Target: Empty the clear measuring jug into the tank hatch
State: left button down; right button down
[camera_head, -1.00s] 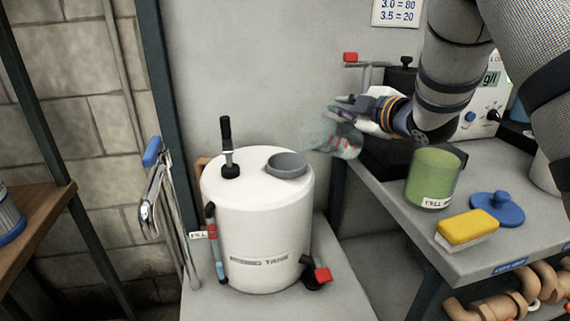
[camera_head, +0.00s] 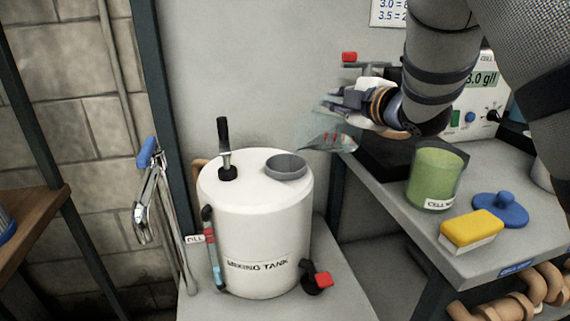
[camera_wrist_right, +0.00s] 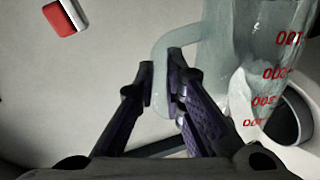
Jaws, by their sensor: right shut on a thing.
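The clear measuring jug (camera_head: 330,141) is tipped strongly to the left, its mouth end near the tank hatch's right side and above it. My right gripper (camera_head: 340,105) is shut on the jug's handle; the right wrist view shows the handle between the fingers (camera_wrist_right: 160,72) and the jug (camera_wrist_right: 250,55) with red marks. The tank hatch (camera_head: 287,166) is an open grey collar on top of the white mixing tank (camera_head: 255,222). Its dark opening (camera_wrist_right: 285,120) shows partly behind the jug in the wrist view. I cannot tell how much liquid the jug holds. My left gripper is out of view.
A black-handled fitting (camera_head: 225,150) stands on the tank's top, left of the hatch. The bench at the right holds a green cell jar (camera_head: 434,178), a yellow sponge (camera_head: 471,228) and a blue lid (camera_head: 500,208). A red-handled tap (camera_head: 349,58) is behind my gripper.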

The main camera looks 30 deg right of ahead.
jog(key=shift+a+f, duration=0.25)
jog(key=shift+a+r, duration=0.3)
jog(key=shift+r, duration=0.15)
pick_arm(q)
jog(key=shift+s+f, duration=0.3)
pick_arm(e)
jog(key=shift+a+f+n, duration=0.1)
jog(key=shift+f+n, duration=0.05)
jog(key=shift+n, duration=0.15)
jog(key=shift+w+a, duration=0.1)
jog(key=shift+a, duration=0.05)
pick_arm(q)
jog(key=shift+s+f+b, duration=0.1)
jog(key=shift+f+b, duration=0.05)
jog(key=shift+b, duration=0.2)
pick_arm(e)
jog(key=shift+a+r, duration=0.2)
jog(key=shift+a, duration=0.1)
jog(key=shift+r, duration=0.15)
